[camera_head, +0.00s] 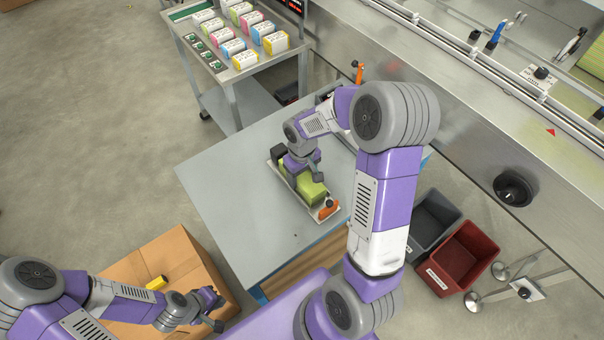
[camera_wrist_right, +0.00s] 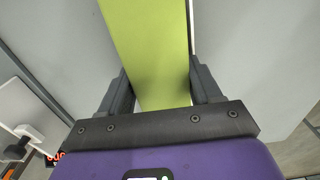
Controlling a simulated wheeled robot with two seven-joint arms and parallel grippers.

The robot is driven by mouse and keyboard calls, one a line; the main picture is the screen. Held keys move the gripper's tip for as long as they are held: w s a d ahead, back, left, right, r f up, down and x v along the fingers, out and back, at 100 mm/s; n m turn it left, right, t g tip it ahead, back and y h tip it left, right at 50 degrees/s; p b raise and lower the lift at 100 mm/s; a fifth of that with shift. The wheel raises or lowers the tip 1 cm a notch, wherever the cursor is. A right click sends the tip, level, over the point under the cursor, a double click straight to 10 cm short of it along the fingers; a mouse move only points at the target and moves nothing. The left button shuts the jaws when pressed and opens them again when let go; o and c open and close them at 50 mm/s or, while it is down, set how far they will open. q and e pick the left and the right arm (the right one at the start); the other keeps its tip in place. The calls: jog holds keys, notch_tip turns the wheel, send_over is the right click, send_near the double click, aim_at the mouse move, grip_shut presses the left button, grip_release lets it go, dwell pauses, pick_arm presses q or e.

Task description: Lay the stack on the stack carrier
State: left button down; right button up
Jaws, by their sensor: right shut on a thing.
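The stack (camera_head: 313,193) is a lime-green block, long and flat-sided. My right gripper (camera_head: 304,167) is shut on it. In the right wrist view the green stack (camera_wrist_right: 152,55) runs between the two dark fingers of my right gripper (camera_wrist_right: 163,92). The stack carrier (camera_head: 322,213), a narrow pale tray with an orange part at its near end, lies on the grey table under the stack. I cannot tell whether the stack touches it. The gripper and wrist hide the far part of both. My left gripper (camera_head: 217,310) looks open and empty, over the cardboard box.
The grey table (camera_head: 235,175) is clear left of the carrier. An open cardboard box (camera_head: 180,250) with a yellow item stands at lower left. A cart (camera_head: 235,75) holds several coloured packs. Grey (camera_head: 432,215) and red (camera_head: 465,255) bins stand right, below the steel machine (camera_head: 450,130).

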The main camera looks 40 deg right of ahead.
jog(key=o, duration=1)
jog(key=shift+o, duration=0.2)
jog(key=shift+r, duration=0.3)
notch_tip(320, 180, up, 12)
jog(key=p, duration=0.3)
jog(key=shift+f+p, duration=0.2)
jog(key=shift+p, duration=0.2)
